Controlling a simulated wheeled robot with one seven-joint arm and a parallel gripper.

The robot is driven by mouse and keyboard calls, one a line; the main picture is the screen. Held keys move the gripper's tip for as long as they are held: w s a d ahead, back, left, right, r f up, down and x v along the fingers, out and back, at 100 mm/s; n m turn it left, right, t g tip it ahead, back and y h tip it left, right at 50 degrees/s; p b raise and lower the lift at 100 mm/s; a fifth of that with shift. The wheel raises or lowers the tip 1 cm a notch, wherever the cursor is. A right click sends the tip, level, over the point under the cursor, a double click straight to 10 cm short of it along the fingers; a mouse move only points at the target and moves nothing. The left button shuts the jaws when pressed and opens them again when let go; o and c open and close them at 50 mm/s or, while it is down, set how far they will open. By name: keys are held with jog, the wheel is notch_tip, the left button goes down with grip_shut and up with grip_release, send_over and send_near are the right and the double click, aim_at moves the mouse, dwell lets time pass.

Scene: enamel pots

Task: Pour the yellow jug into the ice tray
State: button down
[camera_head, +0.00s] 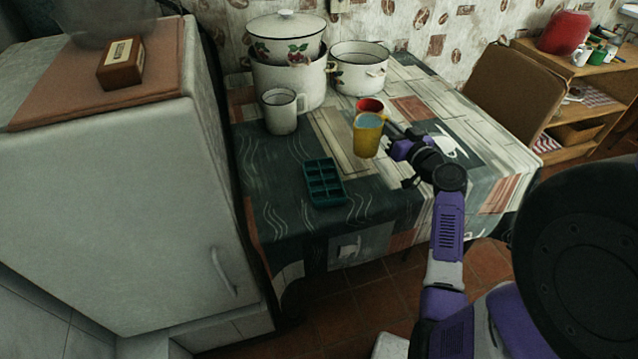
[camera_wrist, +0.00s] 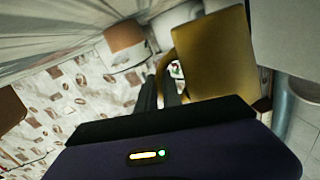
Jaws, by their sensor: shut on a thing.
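The yellow jug (camera_head: 368,135) stands upright over the right part of the table in the head view, with a pale blue surface inside its rim. My gripper (camera_head: 392,134) is to its right, shut on its handle side. In the wrist view the jug (camera_wrist: 213,55) fills the upper middle, and its handle is by the dark fingers of my gripper (camera_wrist: 163,90). The teal ice tray (camera_head: 324,183) lies on the table to the left and nearer the front, its compartments facing up. I cannot tell whether the jug touches the table.
A red cup (camera_head: 370,105) is just behind the jug. A white enamel mug (camera_head: 281,111), a lidded pot (camera_head: 287,60) and an open pot (camera_head: 358,68) stand at the back. The fridge (camera_head: 110,180) borders the table on the left. A chair (camera_head: 512,84) is at the right.

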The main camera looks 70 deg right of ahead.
aim_at(374, 133)
jog(key=shift+r, duration=0.15)
jog(key=shift+w+a+r+n, duration=0.25)
jog(key=shift+a+r+n, duration=0.3)
jog(key=shift+n, duration=0.25)
jog(key=shift+w+r, duration=0.1)
jog(key=shift+r, duration=0.15)
jog(key=shift+w+a+f+n+b, duration=0.1)
jog(key=shift+w+a+n+b, duration=0.1)
jog(key=shift+a+n+b, duration=0.45)
jog(key=shift+w+f+n+t, duration=0.1)
jog(key=shift+w+n+t, duration=0.05)
jog(key=shift+n+t, duration=0.3)
jog(key=shift+w+a+r+n, duration=0.4)
jog(key=shift+a+r+n, duration=0.25)
jog(key=shift+n, duration=0.25)
jog(key=shift+w+a+f+n+t+b, duration=0.15)
jog(key=shift+w+a+f+n+b, duration=0.15)
jog(key=shift+a+n, duration=0.2)
jog(key=shift+w+a+f+n+t+b, duration=0.1)
jog(key=shift+w+a+f+n+b, duration=0.15)
jog(key=shift+a+n+b, duration=0.25)
jog(key=shift+w+a+r+n, duration=0.25)
jog(key=shift+a+r+n, duration=0.1)
jog(key=shift+n, duration=0.55)
jog(key=shift+a, duration=0.1)
